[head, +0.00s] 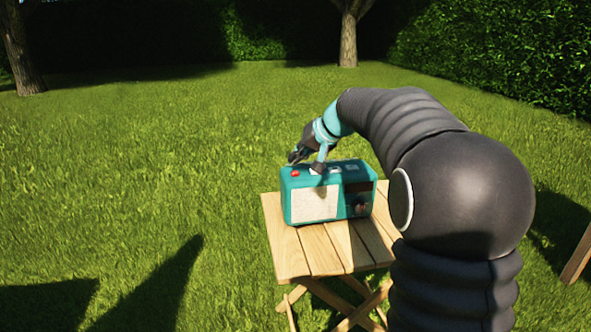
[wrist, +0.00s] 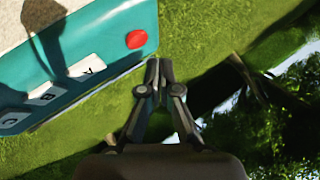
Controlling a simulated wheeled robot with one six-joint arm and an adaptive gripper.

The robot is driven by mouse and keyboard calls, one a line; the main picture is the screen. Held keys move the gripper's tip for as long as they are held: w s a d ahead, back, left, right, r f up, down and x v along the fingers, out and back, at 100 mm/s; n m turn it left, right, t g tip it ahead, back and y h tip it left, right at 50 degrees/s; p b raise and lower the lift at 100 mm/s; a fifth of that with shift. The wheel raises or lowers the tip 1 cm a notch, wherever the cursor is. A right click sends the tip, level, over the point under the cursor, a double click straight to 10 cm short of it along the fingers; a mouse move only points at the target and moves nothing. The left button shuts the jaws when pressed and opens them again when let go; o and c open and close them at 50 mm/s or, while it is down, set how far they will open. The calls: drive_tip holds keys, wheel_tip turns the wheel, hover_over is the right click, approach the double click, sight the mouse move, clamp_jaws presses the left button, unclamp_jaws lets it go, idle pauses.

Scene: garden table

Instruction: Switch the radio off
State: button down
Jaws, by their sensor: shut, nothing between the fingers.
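The radio (head: 312,204) is a teal box with a pale speaker front and a dark dial at its right, upright on the table. A red button (head: 295,173) sits at the left end of its top; it also shows in the wrist view (wrist: 137,39). White keys lettered A (wrist: 90,68), B (wrist: 45,95) and C (wrist: 12,120) lie in a row on the top. My gripper (head: 292,158) is shut and empty by the top's left rear. In the wrist view its fingertips (wrist: 158,66) appear just off the radio's edge, near the red button. Their height above it is unclear.
The radio stands on a small slatted wooden table (head: 307,257) with bare boards in front. Grass lies all around. Hedges and two tree trunks (head: 348,40) stand far behind. A wooden piece (head: 577,258) shows at the right edge.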

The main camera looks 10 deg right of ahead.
drive_tip(key=shift+r+p, duration=1.5)
drive_tip(key=shift+r, duration=0.9)
drive_tip(key=shift+s, duration=0.3)
drive_tip(key=h, duration=0.1)
approach(297, 174)
drive_tip(key=s+a+r, duration=0.2)
drive_tip(key=s+a, duration=0.4)
drive_tip(key=s+f+h, duration=0.1)
drive_tip(key=s+f, duration=0.2)
drive_tip(key=s, duration=0.6)
drive_tip(key=s+d+f+n+g+h, duration=0.1)
drive_tip(key=s+f, duration=0.3)
drive_tip(key=s, duration=0.5)
drive_tip(key=s+d+f+h, duration=0.1)
drive_tip(key=s+f, duration=0.3)
drive_tip(key=s, duration=0.5)
drive_tip(key=shift+n+g+h, duration=0.4)
drive_tip(key=shift+h, duration=0.3)
